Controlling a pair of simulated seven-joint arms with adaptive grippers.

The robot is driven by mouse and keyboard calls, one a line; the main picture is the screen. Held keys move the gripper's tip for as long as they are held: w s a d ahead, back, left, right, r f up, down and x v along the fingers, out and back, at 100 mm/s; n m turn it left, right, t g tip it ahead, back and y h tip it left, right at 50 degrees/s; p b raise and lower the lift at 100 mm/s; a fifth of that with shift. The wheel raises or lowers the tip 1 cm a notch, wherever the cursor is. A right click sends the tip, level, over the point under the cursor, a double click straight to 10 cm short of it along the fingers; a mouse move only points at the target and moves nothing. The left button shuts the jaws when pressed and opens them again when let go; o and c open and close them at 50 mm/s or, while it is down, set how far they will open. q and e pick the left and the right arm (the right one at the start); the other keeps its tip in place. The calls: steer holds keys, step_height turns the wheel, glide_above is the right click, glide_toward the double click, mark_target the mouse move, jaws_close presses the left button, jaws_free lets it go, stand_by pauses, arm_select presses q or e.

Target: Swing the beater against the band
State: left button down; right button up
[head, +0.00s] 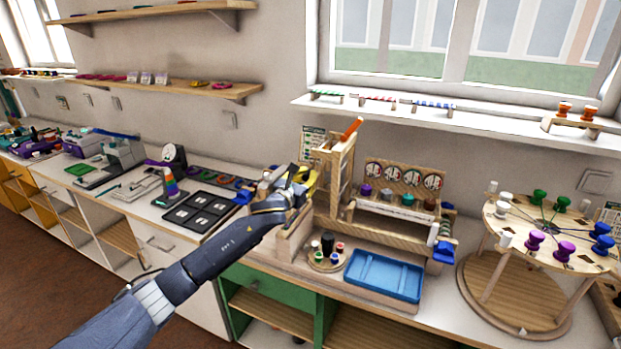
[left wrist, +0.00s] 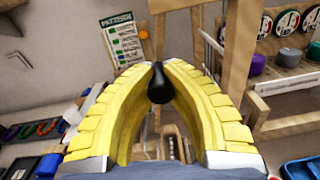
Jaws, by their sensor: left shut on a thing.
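My left gripper (head: 302,178) is at the left side of a tall wooden frame (head: 341,180) on the bench. In the left wrist view its yellow fingers (left wrist: 159,66) are closed at the tips on a black rounded knob (left wrist: 160,86), which looks like the beater's handle. The rest of the beater is hidden or cannot be told apart from the frame. An orange bar (head: 352,129) sits tilted at the frame's top. I cannot make out the band for certain. My right gripper is out of view.
A blue tray (head: 384,275) and a small round stand with coloured pegs (head: 327,258) lie in front of the frame. A wooden rack (head: 400,215) with coloured knobs is right of it. A round peg table (head: 548,228) stands further right. A dark panel (head: 200,212) lies left.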

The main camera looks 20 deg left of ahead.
arm_select(q)
steer(key=shift+w+a+r, duration=0.1)
steer(key=shift+a+r, duration=0.15)
steer(key=shift+r, duration=0.05)
